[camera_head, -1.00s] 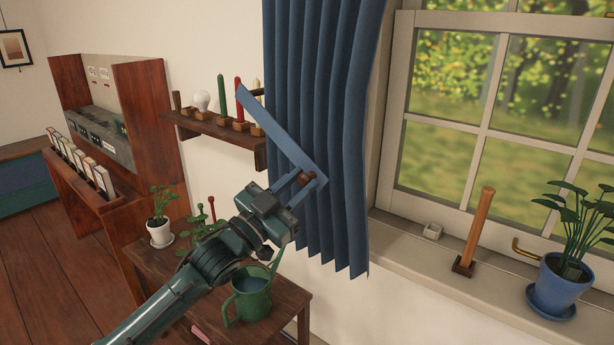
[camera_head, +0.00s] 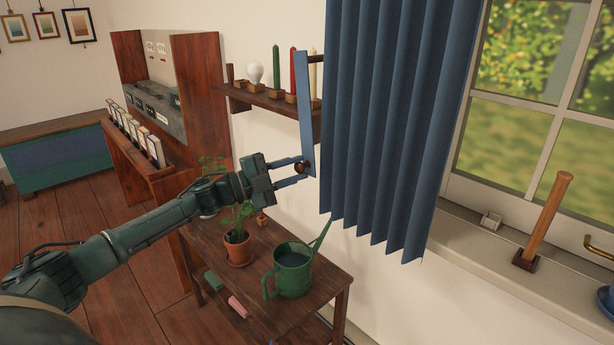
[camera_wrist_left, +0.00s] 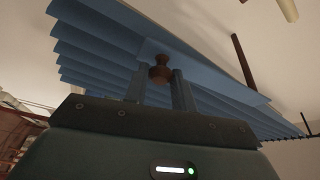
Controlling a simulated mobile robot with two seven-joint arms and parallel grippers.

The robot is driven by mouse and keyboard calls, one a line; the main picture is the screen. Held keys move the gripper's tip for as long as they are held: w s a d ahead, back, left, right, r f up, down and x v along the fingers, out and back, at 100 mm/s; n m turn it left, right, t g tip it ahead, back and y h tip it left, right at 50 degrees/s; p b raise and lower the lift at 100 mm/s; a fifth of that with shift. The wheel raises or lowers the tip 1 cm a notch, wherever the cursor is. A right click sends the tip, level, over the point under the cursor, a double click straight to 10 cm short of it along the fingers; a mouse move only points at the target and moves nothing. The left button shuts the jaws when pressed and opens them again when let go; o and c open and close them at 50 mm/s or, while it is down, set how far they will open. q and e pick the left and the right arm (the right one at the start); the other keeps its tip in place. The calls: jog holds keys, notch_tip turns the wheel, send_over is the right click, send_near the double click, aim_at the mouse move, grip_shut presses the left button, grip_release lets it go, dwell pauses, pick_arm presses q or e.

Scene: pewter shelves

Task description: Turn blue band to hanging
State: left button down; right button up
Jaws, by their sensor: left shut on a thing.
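The blue band (camera_head: 304,105) is a flat strip standing nearly upright at the left edge of the blue curtain (camera_head: 385,120). Its top leans slightly left, and a brown knob (camera_head: 302,167) sits near its lower end. My left gripper (camera_head: 304,169) comes from the left and is shut on this knob. In the left wrist view the knob (camera_wrist_left: 160,68) sits between the two fingertips, with the band (camera_wrist_left: 215,82) behind it and curtain-like blue folds (camera_wrist_left: 90,45) beyond. The curtain hangs loose. My right gripper is not in view.
A wall shelf (camera_head: 270,97) with candles and a bulb is close behind the band. Below is a wooden table (camera_head: 323,285) with a green watering can (camera_head: 292,270) and potted plant (camera_head: 238,248). The window sill (camera_head: 480,262) holds a wooden-handled tool (camera_head: 545,220).

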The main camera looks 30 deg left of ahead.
pick_arm(q)
jog(key=shift+w+a+m+g, duration=0.2)
jog(key=shift+a+m, duration=0.1)
jog(key=shift+a, duration=0.25)
jog(key=shift+w+a+m+g, duration=0.1)
jog(key=shift+w+a+m, duration=0.15)
jog(key=shift+a, duration=0.25)
jog(key=shift+a+m, duration=0.2)
jog(key=shift+m, duration=0.05)
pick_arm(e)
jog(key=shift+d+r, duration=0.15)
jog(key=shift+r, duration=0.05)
pick_arm(q)
jog(key=c, duration=1.1)
grip_release()
jog(key=shift+c, duration=0.2)
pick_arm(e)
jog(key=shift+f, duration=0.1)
pick_arm(q)
jog(key=b+v, duration=0.1)
jog(key=v, duration=1.2)
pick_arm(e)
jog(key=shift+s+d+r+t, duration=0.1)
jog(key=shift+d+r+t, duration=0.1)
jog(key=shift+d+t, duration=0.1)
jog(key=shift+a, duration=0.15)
